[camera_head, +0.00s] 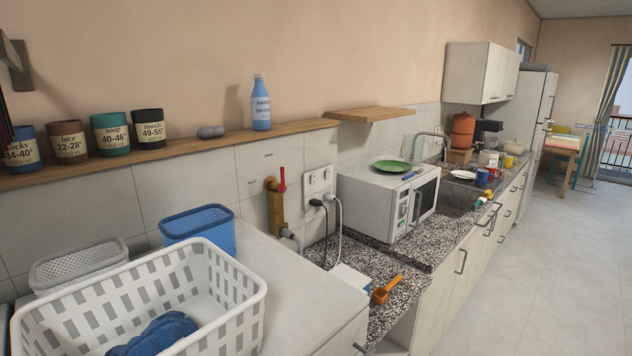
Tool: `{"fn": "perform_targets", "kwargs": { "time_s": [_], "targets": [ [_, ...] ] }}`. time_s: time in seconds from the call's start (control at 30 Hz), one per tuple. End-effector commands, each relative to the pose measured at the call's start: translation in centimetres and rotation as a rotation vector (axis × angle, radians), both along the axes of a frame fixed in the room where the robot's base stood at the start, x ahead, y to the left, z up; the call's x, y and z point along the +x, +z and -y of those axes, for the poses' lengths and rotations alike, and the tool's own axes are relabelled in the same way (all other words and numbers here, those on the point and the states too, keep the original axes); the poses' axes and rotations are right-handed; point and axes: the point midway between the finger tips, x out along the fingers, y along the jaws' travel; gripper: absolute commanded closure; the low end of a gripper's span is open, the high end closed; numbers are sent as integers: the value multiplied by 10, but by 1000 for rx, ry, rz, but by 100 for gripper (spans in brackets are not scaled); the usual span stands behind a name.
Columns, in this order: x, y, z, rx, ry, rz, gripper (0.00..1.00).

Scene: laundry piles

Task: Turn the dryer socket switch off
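A white wall socket panel (318,181) is on the tiled wall, just left of the microwave and above the speckled counter. A black plug (316,203) and a white plug (329,197) sit at its lower edge, with cords hanging down to the counter. Small switches on the panel are too small to read, so I cannot tell which belongs to the dryer or whether it is on or off. My gripper is not in view.
A brass-coloured fitting with a red lever (282,180) is left of the socket. The microwave (388,202) stands close on its right. A white laundry basket (243,302) with blue cloth, a blue basket (226,234) and an orange scoop (385,290) are nearer. Floor at right is clear.

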Motion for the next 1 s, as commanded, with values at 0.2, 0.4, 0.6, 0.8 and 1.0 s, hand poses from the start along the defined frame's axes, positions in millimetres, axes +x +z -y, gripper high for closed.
{"fn": "perform_targets", "kwargs": {
  "time_s": [0.2,0.4,0.6,0.8,1.0],
  "targets": [
    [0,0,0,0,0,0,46],
    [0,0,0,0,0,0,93],
    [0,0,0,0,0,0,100],
    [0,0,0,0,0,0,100],
    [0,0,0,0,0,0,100]
  ]
}}
